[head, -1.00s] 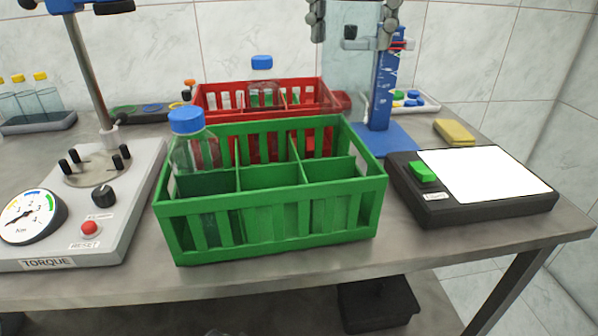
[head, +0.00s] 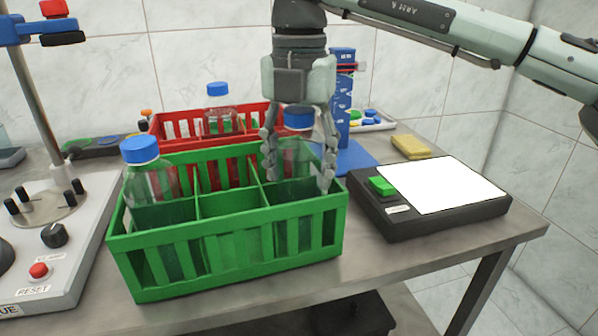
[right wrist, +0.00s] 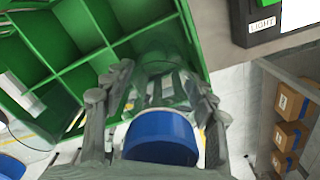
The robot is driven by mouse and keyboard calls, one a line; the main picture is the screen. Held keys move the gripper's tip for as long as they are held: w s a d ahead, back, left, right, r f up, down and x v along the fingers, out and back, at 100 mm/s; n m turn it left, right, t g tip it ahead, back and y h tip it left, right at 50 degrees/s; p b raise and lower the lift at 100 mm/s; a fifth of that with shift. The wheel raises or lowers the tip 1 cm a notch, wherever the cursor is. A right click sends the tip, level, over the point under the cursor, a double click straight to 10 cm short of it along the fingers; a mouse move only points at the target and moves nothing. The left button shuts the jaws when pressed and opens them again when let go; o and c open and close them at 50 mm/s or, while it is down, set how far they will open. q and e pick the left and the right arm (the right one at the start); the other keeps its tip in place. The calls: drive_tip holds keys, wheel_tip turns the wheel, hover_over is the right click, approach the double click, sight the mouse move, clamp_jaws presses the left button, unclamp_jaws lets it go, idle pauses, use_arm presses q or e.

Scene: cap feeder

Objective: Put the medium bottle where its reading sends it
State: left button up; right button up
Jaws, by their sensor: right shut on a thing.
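My right gripper (head: 298,180) points down over the green crate (head: 225,278) and is shut on a clear bottle with a blue cap (head: 299,118). The bottle stands upright, its lower part inside the crate's right-hand front compartment; I cannot tell whether it touches the floor. In the right wrist view the fingers lie on either side of the bottle, below its blue cap (right wrist: 160,135). A second clear blue-capped bottle (head: 150,182) stands in the crate's left compartment. A third (head: 220,118) stands in the red crate (head: 170,128) behind. My left gripper is out of view.
A torque tester (head: 70,235) with a red reset button stands left. A black box with a white lit panel (head: 445,185) and green button (head: 382,186) stands right of the green crate. A blue upright stand (head: 342,110), a yellow sponge (head: 411,147) and a tray of caps (head: 372,120) are behind.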

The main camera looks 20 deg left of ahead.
drive_tip(key=shift+f, duration=0.65)
drive_tip(key=o, duration=1.2)
drive_tip(key=shift+f, duration=0.1)
drive_tip(key=shift+o, duration=1)
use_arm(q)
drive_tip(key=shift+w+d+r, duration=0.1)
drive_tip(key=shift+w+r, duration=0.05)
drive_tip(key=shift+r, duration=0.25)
